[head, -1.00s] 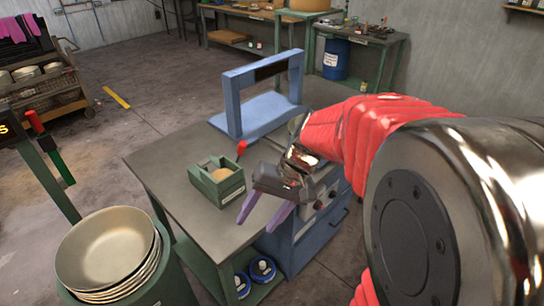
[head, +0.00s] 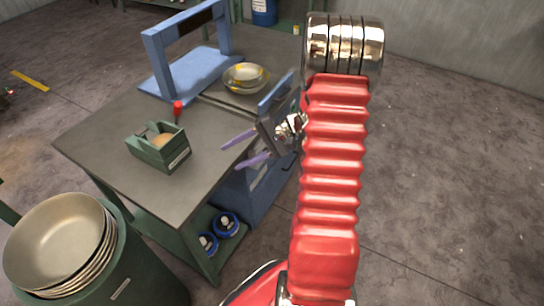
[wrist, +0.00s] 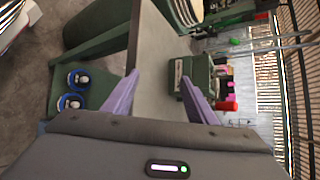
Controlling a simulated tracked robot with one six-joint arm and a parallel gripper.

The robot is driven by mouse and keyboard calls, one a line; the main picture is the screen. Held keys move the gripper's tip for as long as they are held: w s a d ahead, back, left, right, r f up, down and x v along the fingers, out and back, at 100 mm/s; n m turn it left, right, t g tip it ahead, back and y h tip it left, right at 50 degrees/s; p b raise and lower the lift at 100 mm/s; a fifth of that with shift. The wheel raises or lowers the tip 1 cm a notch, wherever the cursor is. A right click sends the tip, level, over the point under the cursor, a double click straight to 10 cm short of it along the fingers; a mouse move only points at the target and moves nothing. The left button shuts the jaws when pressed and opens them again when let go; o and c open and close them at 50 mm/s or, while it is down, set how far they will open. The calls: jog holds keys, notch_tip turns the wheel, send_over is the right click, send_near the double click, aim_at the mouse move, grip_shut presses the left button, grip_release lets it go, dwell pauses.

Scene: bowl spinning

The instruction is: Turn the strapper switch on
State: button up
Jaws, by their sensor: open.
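The blue strapper frame (head: 160,62) stands on the table's far end, an upright arch on a flat blue base. Its blue cabinet (head: 262,180) is below at the table's right side, partly behind my arm. The strapper switch cannot be made out; my gripper and arm cover part of the cabinet. My gripper (head: 232,154) is open and empty. Its purple fingers point left at the table's right edge, in front of the cabinet. In the wrist view the fingers (wrist: 160,76) are spread, with the table edge between them.
Stacked large bowls (head: 58,240) rest on a green drum at lower left. Blue spools (head: 226,224) lie on the lower shelf.

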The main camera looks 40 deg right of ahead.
jog(key=s+d+f+m+t+h, duration=0.3)
jog(key=d+f+m+t, duration=0.2)
jog(key=d+f, duration=0.5)
jog(key=s+d+f+m+t+h, duration=0.3)
jog(key=d+f+m+t, duration=0.3)
jog(key=d+f, duration=0.5)
jog(key=shift+s+d+f+h, duration=0.35)
jog(key=shift+d+h, duration=0.25)
jog(key=shift+d, duration=0.2)
jog(key=x, duration=1.3)
jog(key=shift+w+r, duration=0.15)
jog(key=shift+w, duration=0.2)
jog(key=shift+c, duration=0.3)
jog(key=c, duration=1)
jog(key=shift+a, duration=0.1)
